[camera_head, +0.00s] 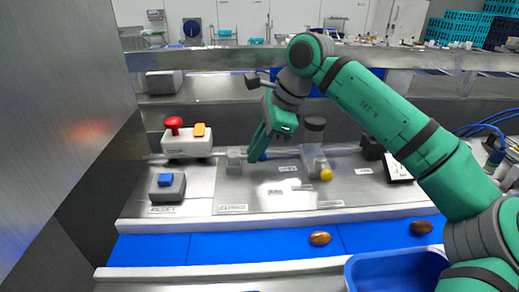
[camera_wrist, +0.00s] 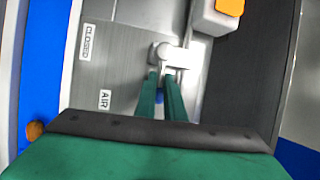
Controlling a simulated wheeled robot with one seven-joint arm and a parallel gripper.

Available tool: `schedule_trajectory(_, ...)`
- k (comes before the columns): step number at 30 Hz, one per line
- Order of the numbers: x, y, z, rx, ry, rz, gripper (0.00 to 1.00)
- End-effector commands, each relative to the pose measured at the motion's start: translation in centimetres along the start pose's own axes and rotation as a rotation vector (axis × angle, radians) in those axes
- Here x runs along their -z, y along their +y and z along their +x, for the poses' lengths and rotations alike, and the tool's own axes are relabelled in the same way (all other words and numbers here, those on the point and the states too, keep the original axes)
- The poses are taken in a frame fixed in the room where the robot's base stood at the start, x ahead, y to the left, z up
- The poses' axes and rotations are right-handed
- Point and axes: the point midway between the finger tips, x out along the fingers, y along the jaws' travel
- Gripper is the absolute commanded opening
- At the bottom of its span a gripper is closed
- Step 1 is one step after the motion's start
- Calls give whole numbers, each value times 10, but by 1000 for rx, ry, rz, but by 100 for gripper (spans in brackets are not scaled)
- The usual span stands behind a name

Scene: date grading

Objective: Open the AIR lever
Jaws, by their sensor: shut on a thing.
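The AIR lever shows as a small blue handle (camera_head: 263,156) beside a grey valve body (camera_head: 234,160) on the steel panel in the head view. In the wrist view the pale metal valve (camera_wrist: 172,56) lies just beyond my fingertips, and a bit of blue shows between the fingers. My gripper (camera_head: 257,150) points down at the valve, its green fingers (camera_wrist: 164,78) closed around the lever. The fingers hide most of the handle. An AIR label (camera_wrist: 105,100) and a CLOSED label (camera_wrist: 88,40) lie left of the valve in the wrist view.
A box with a red button (camera_head: 174,122) and an orange switch (camera_head: 199,130) stands left of the valve. A blue button box (camera_head: 166,187) sits nearer. Dates (camera_head: 320,238) lie on the blue belt (camera_head: 205,247).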

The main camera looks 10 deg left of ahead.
Motion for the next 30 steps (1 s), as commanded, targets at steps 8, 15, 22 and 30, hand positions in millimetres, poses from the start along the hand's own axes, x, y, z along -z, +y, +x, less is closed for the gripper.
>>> schedule_trajectory(8, 14, 0, 1, -3, 20, 17, 12)
schedule_trajectory(15, 10, 0, 1, -3, 16, 12, 36)
schedule_trajectory(22, 7, 0, -3, -1, 14, 8, 36)
schedule_trajectory(30, 6, -1, -44, 2, 15, 10, 36)
